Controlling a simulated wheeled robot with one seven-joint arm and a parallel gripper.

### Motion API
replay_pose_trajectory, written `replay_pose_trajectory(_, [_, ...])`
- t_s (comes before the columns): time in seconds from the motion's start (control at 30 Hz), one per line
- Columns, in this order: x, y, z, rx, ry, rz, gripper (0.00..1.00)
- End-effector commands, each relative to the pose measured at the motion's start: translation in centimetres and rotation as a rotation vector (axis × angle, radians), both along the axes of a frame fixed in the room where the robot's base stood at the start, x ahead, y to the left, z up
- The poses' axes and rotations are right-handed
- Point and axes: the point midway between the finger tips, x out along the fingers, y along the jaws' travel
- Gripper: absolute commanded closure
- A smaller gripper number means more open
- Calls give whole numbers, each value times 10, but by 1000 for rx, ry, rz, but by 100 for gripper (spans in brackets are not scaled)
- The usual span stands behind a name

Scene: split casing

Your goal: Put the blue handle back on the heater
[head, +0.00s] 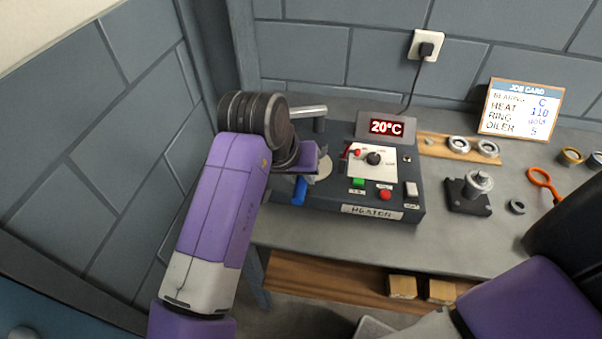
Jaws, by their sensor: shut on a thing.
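The heater (340,193) is a dark box on the grey workbench. Its display (385,127) reads 20°C, and its panel has a black knob, a green button and a red button. The blue handle (299,192) shows as a narrow upright blue piece at the heater's left end. My gripper (301,178) is shut on the blue handle, close above the heater's left part. My arm comes in from the left and hides part of that end. I cannot tell whether the handle touches the heater.
A metal bar (304,111) lies behind my wrist. To the right are bearings on a wooden board (434,147), a dark fixture (467,199), an orange-handled tool (541,178) and a job card (522,110). A wall socket with a cable (427,46) is behind. The bench front is clear.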

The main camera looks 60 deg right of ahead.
Motion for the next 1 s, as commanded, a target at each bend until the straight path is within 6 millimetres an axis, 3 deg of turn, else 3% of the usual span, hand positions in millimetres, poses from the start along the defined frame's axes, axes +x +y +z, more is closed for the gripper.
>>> replay_pose_trajectory(1.0, [0,0,-36,-3,0,0,100])
